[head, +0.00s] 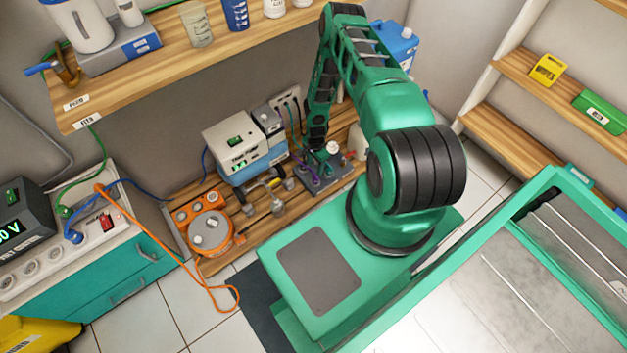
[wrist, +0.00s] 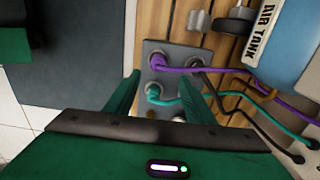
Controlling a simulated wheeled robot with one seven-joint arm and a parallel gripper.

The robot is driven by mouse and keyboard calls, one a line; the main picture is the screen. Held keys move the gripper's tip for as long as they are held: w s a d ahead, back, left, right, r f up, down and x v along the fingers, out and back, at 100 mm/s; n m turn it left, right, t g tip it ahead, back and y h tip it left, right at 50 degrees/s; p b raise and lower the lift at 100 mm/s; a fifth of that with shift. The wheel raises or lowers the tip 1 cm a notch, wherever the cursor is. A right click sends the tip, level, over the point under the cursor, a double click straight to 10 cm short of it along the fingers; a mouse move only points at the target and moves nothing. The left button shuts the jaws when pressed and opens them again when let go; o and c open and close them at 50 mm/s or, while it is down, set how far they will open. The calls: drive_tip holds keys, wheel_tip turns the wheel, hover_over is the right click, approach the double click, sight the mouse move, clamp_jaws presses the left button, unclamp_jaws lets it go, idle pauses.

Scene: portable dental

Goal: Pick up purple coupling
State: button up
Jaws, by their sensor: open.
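The purple coupling (wrist: 157,62) sits on a grey plate (wrist: 181,52) in the wrist view, with a purple hose running off to the right. A teal coupling (wrist: 153,93) sits on the same plate, closer to my gripper's body. My gripper (wrist: 160,82) is open and empty. Its two green fingers point at the plate, one on each side of the teal coupling, with the purple coupling just beyond the fingertips. In the head view my gripper is small and low over the plate (head: 338,184), and the couplings are hard to make out.
A third fitting (wrist: 195,64) with a dark hose is right of the purple coupling. Purple, teal and dark hoses cross to the right near a blue air tank (wrist: 296,45). In the head view, a blue-white pump unit (head: 240,150) and an orange device (head: 207,225) stand left of the plate.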

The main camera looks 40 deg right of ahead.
sight(316, 177)
wheel_tip(316, 177, down, 6)
drive_tip(key=shift+a+r, duration=0.1)
drive_tip(key=shift+r, duration=0.05)
drive_tip(key=shift+s+f, duration=0.2)
drive_tip(key=shift+f, duration=2.45)
drive_tip(key=c, duration=1.2)
